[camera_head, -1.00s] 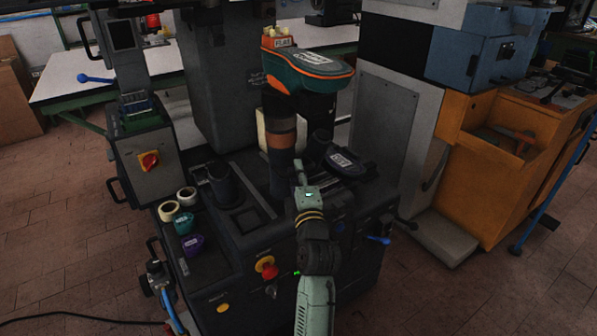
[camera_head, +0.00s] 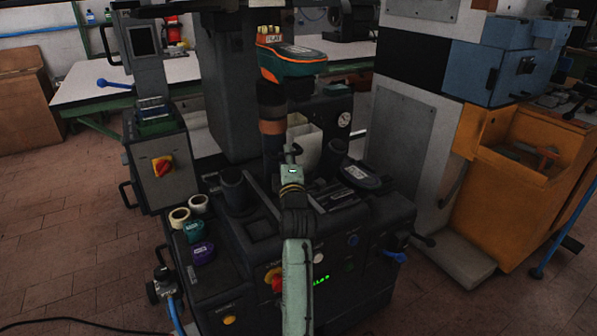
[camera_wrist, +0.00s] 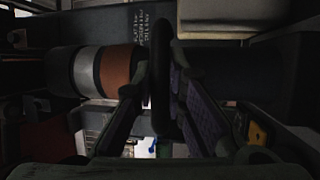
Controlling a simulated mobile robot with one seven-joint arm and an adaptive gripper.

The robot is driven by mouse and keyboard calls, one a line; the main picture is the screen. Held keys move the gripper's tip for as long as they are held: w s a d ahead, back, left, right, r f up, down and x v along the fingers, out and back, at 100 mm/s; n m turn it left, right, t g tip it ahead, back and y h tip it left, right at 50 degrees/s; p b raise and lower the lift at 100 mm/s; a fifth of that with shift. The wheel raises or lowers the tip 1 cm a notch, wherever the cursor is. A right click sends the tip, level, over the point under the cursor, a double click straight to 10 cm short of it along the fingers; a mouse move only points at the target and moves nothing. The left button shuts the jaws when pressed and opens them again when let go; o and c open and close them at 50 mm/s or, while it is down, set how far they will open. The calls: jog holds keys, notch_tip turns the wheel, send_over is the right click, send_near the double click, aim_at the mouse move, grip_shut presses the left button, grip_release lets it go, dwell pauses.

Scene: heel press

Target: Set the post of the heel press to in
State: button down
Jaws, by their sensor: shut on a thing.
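The heel press post (camera_head: 272,128) stands upright on the dark press bed, a dark column with a copper-coloured band. A teal and orange head (camera_head: 292,62) with a white label sits on top of it. In the wrist view the post (camera_wrist: 115,70) lies sideways, with silver and copper bands. My gripper (camera_head: 291,155) is at the lower part of the post. In the wrist view its two fingers (camera_wrist: 165,105) close on a black bar or rim (camera_wrist: 163,60) beside the copper band. The full shape of this black part is hidden.
A dark cup (camera_head: 237,190) and a labelled pad (camera_head: 360,173) flank the post on the bed. Tape rolls (camera_head: 188,210) and teal and purple items (camera_head: 203,250) lie at the left. White bins (camera_head: 307,140) and a dial (camera_head: 344,120) stand behind. An orange cabinet (camera_head: 510,180) stands right.

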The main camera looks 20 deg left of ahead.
jog(key=w+a, duration=0.2)
jog(key=a, duration=0.1)
jog(key=shift+w+b, duration=0.2)
jog(key=shift+b, duration=0.2)
jog(key=shift+r, duration=0.15)
jog(key=shift+a, duration=0.1)
jog(key=c, duration=1.6)
grip_release()
jog(key=shift+f, duration=0.2)
send_near(280, 147)
jog(key=v, duration=0.2)
jog(key=shift+s+d+f, duration=0.1)
jog(key=shift+s+d, duration=0.15)
jog(key=shift+s, duration=0.05)
